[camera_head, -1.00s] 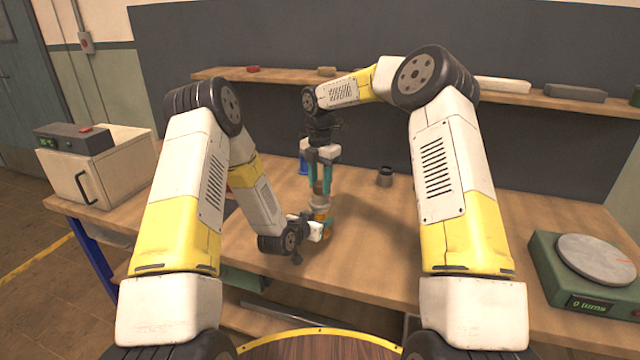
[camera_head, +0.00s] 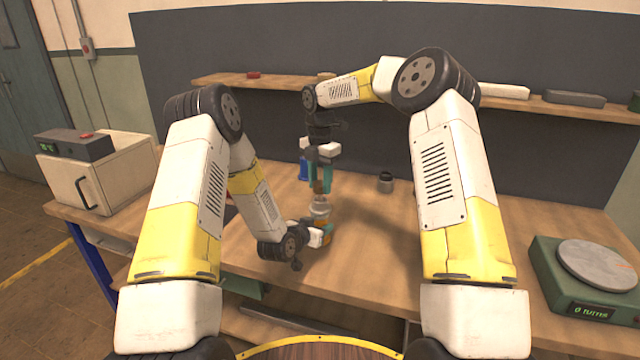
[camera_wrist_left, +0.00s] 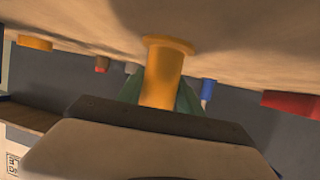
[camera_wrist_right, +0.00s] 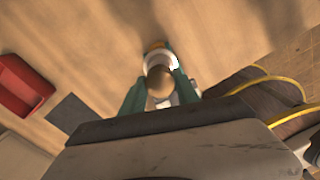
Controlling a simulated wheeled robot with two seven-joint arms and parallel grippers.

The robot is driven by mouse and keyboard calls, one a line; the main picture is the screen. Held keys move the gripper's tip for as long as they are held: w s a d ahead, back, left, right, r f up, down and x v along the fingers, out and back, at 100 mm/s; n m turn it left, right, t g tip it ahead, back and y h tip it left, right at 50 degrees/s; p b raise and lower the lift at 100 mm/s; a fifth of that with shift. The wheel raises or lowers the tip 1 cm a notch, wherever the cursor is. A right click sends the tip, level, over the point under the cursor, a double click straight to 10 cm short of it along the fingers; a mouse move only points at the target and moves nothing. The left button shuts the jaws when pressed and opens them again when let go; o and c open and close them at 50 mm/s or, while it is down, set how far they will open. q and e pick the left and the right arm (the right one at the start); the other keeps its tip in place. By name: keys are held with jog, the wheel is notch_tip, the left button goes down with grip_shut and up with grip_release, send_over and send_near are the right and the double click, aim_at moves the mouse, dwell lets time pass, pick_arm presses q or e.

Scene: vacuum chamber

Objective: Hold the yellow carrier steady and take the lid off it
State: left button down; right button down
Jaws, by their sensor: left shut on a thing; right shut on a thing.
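The yellow carrier (camera_wrist_left: 163,75) is upright on the bench in the left wrist view, its wider foot at the tabletop. My left gripper (camera_head: 325,234) is shut on its side. The left fingers show on both sides of it in the left wrist view (camera_wrist_left: 162,88). My right gripper (camera_head: 320,186) points straight down above the carrier, shut on a brown rounded part, the lid (camera_wrist_right: 160,82). In the right wrist view a pale ring and a bit of orange show just beyond the lid. I cannot tell whether lid and carrier still touch.
A blue object (camera_head: 303,169) stands behind the grippers and a dark pot (camera_head: 386,182) to their right. A red tray (camera_wrist_right: 22,85) and a dark flat square (camera_wrist_right: 70,113) lie on the bench. A green scale (camera_head: 590,275) is at the right; the bench before it is clear.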

aim_at(320, 183)
jog(key=shift+r, duration=2)
pick_arm(q)
jog(key=c, duration=0.7)
grip_release()
